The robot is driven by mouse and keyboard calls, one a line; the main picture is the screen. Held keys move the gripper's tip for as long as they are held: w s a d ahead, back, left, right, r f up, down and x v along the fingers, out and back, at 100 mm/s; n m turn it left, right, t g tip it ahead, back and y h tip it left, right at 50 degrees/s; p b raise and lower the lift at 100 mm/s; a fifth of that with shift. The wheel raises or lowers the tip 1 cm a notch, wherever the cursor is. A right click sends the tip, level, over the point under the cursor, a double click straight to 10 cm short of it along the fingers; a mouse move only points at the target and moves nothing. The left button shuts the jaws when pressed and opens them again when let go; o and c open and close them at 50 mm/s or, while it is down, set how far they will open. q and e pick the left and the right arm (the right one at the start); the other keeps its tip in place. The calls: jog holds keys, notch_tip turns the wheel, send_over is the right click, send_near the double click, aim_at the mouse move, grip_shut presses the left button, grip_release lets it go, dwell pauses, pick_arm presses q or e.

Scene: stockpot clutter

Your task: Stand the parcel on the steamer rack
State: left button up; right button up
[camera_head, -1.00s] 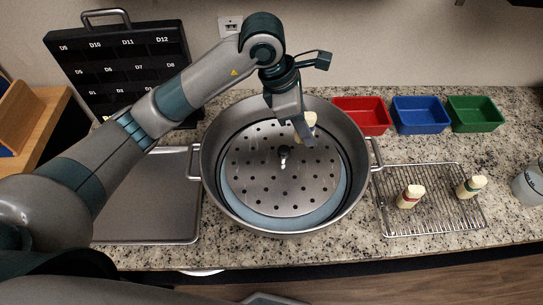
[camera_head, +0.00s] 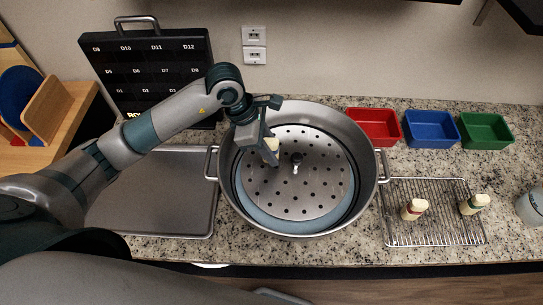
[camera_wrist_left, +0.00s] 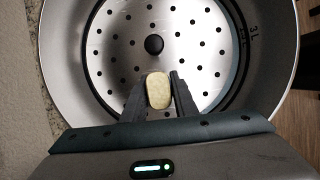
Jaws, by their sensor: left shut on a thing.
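My left gripper (camera_head: 268,152) is inside the large stockpot (camera_head: 226,190), over the left part of the perforated steamer rack (camera_head: 310,195). It is shut on a pale cream parcel (camera_head: 270,146). In the left wrist view the parcel (camera_wrist_left: 158,91) sits between the two fingers, a little below the rack's central knob (camera_wrist_left: 154,44). I cannot tell whether its lower end touches the rack. Two similar parcels with coloured bands, one red-banded (camera_head: 414,208) and one green-banded (camera_head: 474,204), stand on the wire rack (camera_head: 438,235). My right gripper is not in view.
Red (camera_head: 373,126), blue (camera_head: 430,128) and green (camera_head: 486,130) bins stand behind the wire rack. A bare metal tray (camera_head: 160,195) lies left of the pot. A black labelled case (camera_head: 150,75) stands at the back left. A clear jar (camera_head: 532,205) is at the right edge.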

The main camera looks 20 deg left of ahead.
pick_arm(q)
jog(key=shift+f+p, duration=0.25)
jog(key=shift+p, duration=0.05)
notch_tip(320, 180, down, 3)
jog(key=shift+f+p, duration=0.15)
jog(key=shift+p, duration=0.7)
jog(key=shift+f, duration=0.15)
jog(key=shift+f+b, duration=0.1)
jog(key=shift+b, duration=0.2)
jog(key=o, duration=1.1)
jog(key=shift+r+p, duration=0.3)
